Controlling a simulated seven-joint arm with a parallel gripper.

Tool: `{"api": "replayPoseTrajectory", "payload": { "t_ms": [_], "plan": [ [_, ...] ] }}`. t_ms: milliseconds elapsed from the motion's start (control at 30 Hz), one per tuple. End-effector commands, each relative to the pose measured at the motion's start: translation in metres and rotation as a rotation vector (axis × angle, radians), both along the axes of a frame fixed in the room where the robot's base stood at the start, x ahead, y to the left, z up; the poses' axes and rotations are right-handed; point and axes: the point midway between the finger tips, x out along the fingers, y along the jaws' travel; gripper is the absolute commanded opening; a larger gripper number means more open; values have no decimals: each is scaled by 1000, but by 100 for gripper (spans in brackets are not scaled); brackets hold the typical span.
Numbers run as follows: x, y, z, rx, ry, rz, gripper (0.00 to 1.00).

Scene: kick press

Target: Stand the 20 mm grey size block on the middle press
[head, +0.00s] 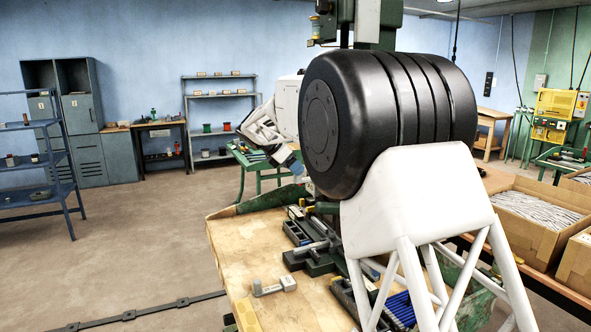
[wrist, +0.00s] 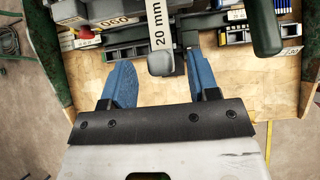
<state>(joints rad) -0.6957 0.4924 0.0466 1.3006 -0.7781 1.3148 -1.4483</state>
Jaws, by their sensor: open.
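A grey piece (wrist: 160,66) with a pale "20 mm" label on its long face shows at the upper middle of the wrist view. My gripper (wrist: 159,62), with two blue fingers, is open. The piece's near end shows in the gap between the fingers, with clear space on both sides; I cannot tell the height difference. In the head view a light grey block (head: 274,287) with thicker ends lies on the wooden bench; I cannot tell if it is the same piece. Dark green press parts (head: 318,262) stand beside it, partly hidden by my arm. Which press is the middle one is unclear.
The wooden bench top (head: 240,247) is bare along its left side. A yellow strip (wrist: 235,112) lies at its edge. Dark trays and labelled parts crowd the top of the wrist view, with a dark rounded part (wrist: 265,30) at right. Cardboard boxes (head: 530,217) stand at right.

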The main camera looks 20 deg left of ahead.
Motion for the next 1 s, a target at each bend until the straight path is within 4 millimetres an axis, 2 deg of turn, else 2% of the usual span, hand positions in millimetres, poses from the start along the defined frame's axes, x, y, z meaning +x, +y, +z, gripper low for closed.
{"api": "replayPoseTrajectory", "payload": {
  "t_ms": [1000],
  "plan": [
    [-21,21,31,0,0,0,55]
  ]
}}
